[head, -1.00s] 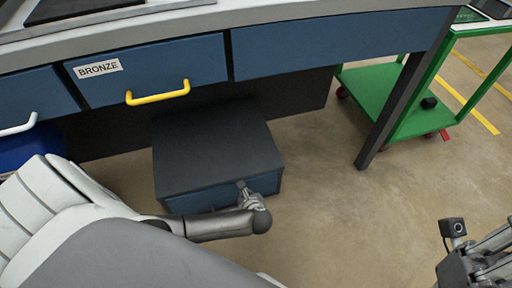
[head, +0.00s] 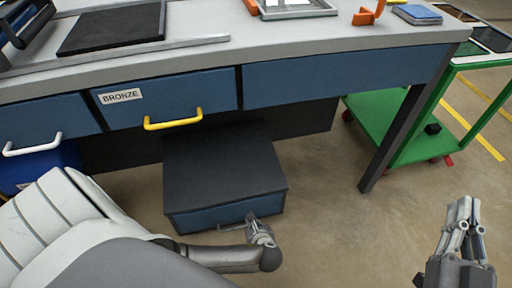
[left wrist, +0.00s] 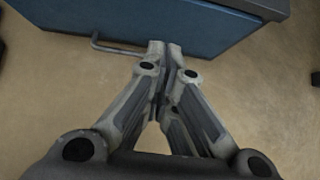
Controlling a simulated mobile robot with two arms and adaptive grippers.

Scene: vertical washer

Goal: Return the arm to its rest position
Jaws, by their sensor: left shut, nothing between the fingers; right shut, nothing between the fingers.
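My left arm comes in from the left in the head view. Its gripper (head: 258,228) is near the front of the low dark cabinet (head: 222,160) under the workbench, close to the cabinet's drawer handle. In the left wrist view the left gripper (left wrist: 165,48) is shut and empty. Its tips are near the right end of the grey handle (left wrist: 112,50) on the blue drawer front (left wrist: 150,22); I cannot tell whether they touch it. My right gripper (head: 462,212) is at the lower right of the head view, fingers together, empty, over bare floor.
The workbench (head: 290,32) has blue drawers, one labelled BRONZE with a yellow handle (head: 173,119). A green cart (head: 412,140) stands at the right. A blue bin (head: 40,168) is at the left under the bench. The floor between cabinet and right gripper is clear.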

